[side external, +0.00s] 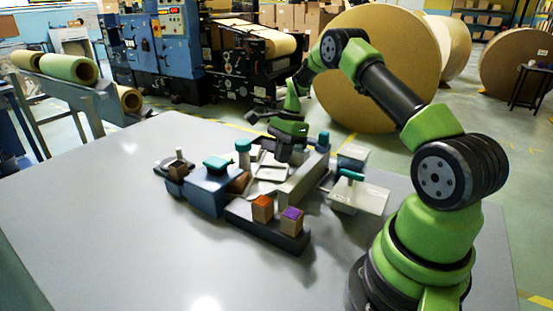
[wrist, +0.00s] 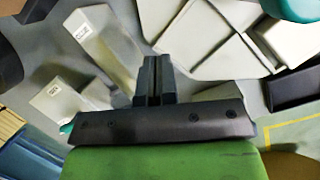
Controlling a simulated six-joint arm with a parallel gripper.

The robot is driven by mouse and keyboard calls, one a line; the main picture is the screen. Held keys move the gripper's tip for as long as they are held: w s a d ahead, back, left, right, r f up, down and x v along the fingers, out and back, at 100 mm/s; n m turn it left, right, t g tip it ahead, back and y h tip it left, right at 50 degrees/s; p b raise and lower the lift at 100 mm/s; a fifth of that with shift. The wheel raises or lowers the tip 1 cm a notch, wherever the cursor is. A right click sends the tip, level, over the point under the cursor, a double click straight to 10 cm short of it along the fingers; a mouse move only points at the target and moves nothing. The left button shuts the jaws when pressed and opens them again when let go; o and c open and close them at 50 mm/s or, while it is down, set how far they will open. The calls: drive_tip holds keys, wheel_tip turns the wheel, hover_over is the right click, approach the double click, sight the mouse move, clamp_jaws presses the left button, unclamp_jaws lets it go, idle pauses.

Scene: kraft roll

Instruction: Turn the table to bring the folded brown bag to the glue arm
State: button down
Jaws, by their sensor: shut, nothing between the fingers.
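My gripper (side external: 287,152) is over the far side of the device on the table, and its fingers (wrist: 153,80) are shut and empty in the wrist view. Below them are pale flat panels (wrist: 200,35) split by raised ridges; the pale plates (side external: 268,172) also show in the side view. A small brown piece (side external: 240,183) sits beside a blue box (side external: 208,190) with a teal knob; I cannot tell whether it is the folded bag. I cannot pick out the glue arm for certain. My gripper partly hides the device's far side.
Wooden blocks with an orange top (side external: 262,208) and a purple top (side external: 291,219) stand on a dark tray (side external: 268,232) in front. A pale box (side external: 358,195) with a teal handle is at right. The grey table (side external: 100,215) is clear at left.

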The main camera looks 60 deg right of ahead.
sight(277, 170)
drive_tip(key=h, duration=0.1)
drive_tip(key=n+h, duration=0.1)
drive_tip(key=n+g, duration=0.1)
drive_tip(key=shift+s+a+r+h, duration=0.1)
drive_tip(key=shift+s+r+h, duration=0.2)
drive_tip(key=shift+r+h, duration=0.1)
wheel_tip(277, 170, up, 3)
drive_tip(key=w+a+n+t+h, duration=0.2)
drive_tip(key=n+h, duration=0.3)
drive_tip(key=n, duration=0.2)
drive_tip(key=x, duration=0.9)
drive_tip(key=shift+w+d+f, duration=0.15)
drive_tip(key=shift+d+f, duration=0.05)
drive_tip(key=shift+d, duration=0.05)
